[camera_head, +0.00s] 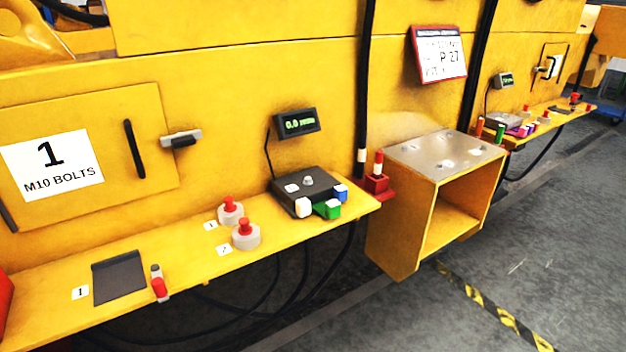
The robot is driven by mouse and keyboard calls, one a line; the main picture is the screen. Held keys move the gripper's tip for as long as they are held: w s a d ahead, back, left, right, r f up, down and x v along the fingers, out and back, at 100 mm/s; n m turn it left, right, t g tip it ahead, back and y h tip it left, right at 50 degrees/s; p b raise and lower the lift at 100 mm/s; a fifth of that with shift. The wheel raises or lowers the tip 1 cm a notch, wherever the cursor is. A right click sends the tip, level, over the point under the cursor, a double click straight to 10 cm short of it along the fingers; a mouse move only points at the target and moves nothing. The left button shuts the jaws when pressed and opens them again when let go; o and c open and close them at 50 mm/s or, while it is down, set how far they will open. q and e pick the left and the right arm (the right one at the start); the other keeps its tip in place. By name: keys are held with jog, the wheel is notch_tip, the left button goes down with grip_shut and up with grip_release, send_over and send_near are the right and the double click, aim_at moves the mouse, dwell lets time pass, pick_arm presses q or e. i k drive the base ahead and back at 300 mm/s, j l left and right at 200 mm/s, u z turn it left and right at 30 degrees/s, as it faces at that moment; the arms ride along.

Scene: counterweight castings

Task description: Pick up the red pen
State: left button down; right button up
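Two slim red items could be the red pen, and I cannot tell which. One is a short red stick (159,287) near the front edge of the shelf, right of a dark pad, beside a small grey piece with a dark top. The other is a red-and-white stick (378,163) standing upright in a red block (377,184) at the shelf's right end. Neither of my grippers is in view.
The yellow shelf (50,318) carries a dark pad (118,278), two red-knobbed grey buttons (246,236), and a dark scale (308,189) with coloured blocks at its edge. A yellow open box (398,210) with a metal top stands to the right. Cables hang below.

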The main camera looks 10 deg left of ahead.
aim_at(378, 167)
jog(key=i+l+u, duration=0.1)
jog(key=i+l, duration=0.25)
jog(key=i+l+u, duration=0.1)
jog(key=i+l, duration=0.25)
jog(key=l, duration=0.2)
jog(key=i+l+u, duration=0.1)
jog(key=i+l, duration=0.2)
jog(key=l, duration=0.2)
